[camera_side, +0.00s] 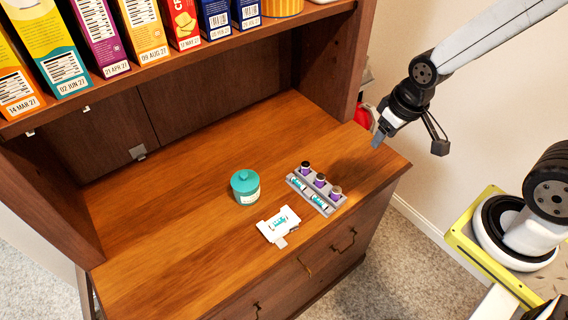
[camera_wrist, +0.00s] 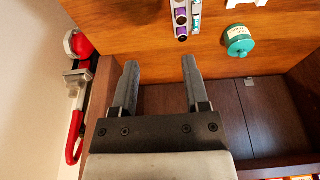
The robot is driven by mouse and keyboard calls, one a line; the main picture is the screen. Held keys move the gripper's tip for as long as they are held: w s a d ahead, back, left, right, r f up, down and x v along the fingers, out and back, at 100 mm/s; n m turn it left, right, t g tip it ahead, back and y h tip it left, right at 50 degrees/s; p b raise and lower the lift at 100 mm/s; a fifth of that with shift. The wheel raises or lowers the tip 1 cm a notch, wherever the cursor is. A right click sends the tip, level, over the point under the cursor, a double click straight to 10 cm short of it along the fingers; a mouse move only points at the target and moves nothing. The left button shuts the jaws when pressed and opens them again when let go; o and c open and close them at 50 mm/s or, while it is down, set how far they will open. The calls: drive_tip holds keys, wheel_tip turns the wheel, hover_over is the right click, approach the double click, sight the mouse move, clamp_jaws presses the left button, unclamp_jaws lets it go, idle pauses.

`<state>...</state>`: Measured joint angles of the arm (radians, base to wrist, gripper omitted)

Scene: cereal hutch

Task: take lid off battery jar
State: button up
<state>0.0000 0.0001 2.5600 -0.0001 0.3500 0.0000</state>
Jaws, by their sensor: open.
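The battery jar (camera_side: 246,192) is a small round teal jar with a pale label, upright on the wooden counter. Its teal lid (camera_side: 245,180) with a small knob sits on top. The jar also shows at the upper right of the wrist view (camera_wrist: 238,45), with its lid (camera_wrist: 240,47) towards the camera. My gripper (camera_side: 378,138) is open and empty, held in the air above the right end of the counter, well to the right of the jar. In the wrist view my gripper's two fingers (camera_wrist: 159,75) stand wide apart with nothing between them.
A grey tray (camera_side: 328,208) with several batteries lies right of the jar. The shelf (camera_side: 180,68) with cereal boxes overhangs the back. A red object (camera_wrist: 80,45) hangs beside the hutch. The counter's left half is clear.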

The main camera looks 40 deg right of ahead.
drive_tip(key=shift+o, duration=1)
drive_tip(key=n+g, duration=0.3)
drive_tip(key=n, duration=0.7)
hover_over(245, 174)
wheel_tip(245, 174, down, 10)
drive_tip(key=shift+r, duration=0.2)
drive_tip(key=shift+f, duration=1.3)
